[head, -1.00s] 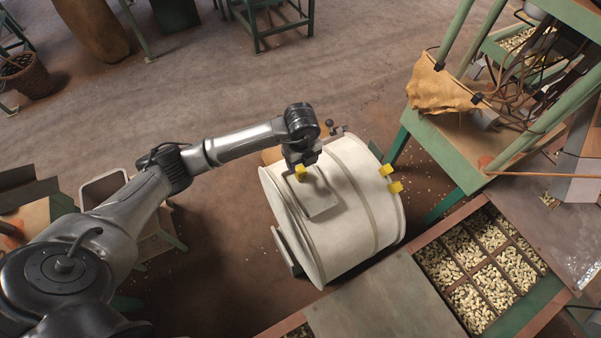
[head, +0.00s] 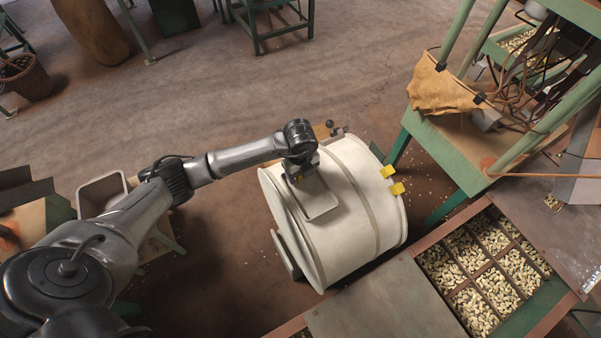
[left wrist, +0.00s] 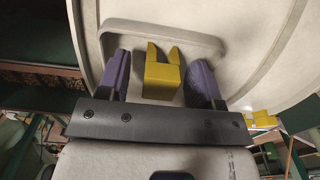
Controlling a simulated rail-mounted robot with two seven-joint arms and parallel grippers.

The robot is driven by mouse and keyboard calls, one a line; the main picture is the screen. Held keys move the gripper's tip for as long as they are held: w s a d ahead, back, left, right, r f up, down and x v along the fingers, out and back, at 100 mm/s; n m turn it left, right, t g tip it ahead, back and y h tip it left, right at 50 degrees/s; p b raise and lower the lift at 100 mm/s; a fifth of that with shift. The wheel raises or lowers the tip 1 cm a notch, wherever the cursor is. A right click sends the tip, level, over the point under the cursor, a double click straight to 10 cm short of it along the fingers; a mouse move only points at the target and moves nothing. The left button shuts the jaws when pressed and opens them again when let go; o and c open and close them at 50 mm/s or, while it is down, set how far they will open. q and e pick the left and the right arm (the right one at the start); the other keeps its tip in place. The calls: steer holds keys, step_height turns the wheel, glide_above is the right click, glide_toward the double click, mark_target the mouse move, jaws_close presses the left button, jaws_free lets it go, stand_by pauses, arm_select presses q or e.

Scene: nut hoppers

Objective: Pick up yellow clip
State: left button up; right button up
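A yellow clip (left wrist: 162,75) sits at the edge of the raised rectangular panel (head: 318,199) on the white drum (head: 345,245). In the left wrist view it stands between the two purple-grey fingers of my left gripper (left wrist: 160,80). The fingers are apart, with a gap seen on the clip's left side and a very narrow one on its right. In the head view my left gripper (head: 299,178) is over the panel and hides most of this clip. Two more yellow clips (head: 387,171) (head: 397,188) are on the drum's right side. My right gripper is not in view.
A sectioned bin of pale nuts (head: 480,270) and a grey metal lid (head: 385,305) lie right of and below the drum. A green-framed bench (head: 440,150) stands at right. A grey open container (head: 102,190) is at left. Open floor lies behind the drum.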

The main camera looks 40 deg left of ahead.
arm_select(q)
steer(key=c, duration=0.9)
steer(key=shift+c, duration=0.2)
steer(key=shift+r, duration=0.45)
step_height(320, 180, up, 4)
steer(key=shift+f+p, duration=0.25)
steer(key=shift+p, duration=0.5)
steer(key=w+d+r+p, duration=0.2)
steer(key=d+r, duration=0.4)
steer(key=d, duration=0.5)
steer(key=shift+d+r, duration=0.3)
steer(key=shift+r, duration=0.05)
